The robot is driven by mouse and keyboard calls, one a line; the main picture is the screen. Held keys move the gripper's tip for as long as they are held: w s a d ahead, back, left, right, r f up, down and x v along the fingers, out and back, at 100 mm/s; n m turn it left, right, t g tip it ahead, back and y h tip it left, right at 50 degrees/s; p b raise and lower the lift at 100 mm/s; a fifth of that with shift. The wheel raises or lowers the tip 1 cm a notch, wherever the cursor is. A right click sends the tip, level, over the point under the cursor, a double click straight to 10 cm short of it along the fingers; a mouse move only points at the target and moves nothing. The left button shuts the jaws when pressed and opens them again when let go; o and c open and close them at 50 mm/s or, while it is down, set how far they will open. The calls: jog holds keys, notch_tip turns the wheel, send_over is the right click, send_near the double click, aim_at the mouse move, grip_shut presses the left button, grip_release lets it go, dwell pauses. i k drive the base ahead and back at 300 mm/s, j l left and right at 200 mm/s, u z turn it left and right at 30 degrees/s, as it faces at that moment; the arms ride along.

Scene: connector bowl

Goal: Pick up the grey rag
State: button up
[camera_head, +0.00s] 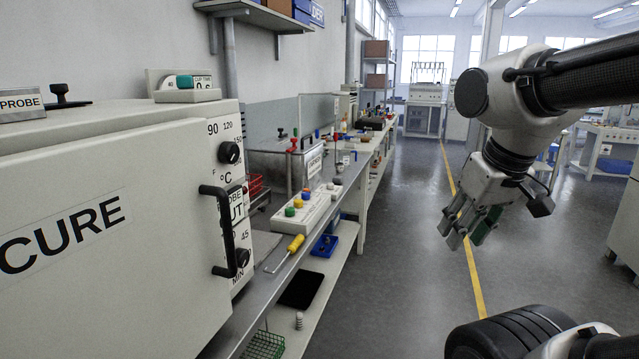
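I cannot make out a grey rag in the head view. My gripper (470,236) hangs at the right over the open floor, pointing down and to the left. Its fingers are apart, with nothing visible between them. It is clear of the bench and touches nothing.
A large oven marked CURE (100,235) fills the left, its black handle (222,232) sticking out. Beside it a steel bench (262,284) carries a button box (304,211) and a yellow-handled tool (296,243). A black mat (301,290) lies below. The aisle floor (400,270) is clear.

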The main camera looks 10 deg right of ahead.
aim_at(337, 180)
jog(key=z, duration=0.35)
jog(key=i+l+u, duration=0.25)
jog(key=i+l, duration=0.35)
jog(key=i+l+u, duration=0.15)
jog(key=i+l, duration=0.15)
jog(key=i, duration=0.15)
jog(key=i+l+u, duration=0.1)
jog(key=i+l, duration=0.25)
jog(key=i+l+u, duration=0.15)
jog(key=i+l, duration=0.15)
jog(key=l, duration=0.15)
jog(key=i+l+u, duration=0.15)
jog(key=i+l, duration=0.15)
jog(key=i+l+u, duration=0.1)
jog(key=i+l, duration=0.15)
jog(key=l, duration=0.3)
jog(key=i+l+u, duration=0.15)
jog(key=l, duration=0.35)
jog(key=i, duration=0.1)
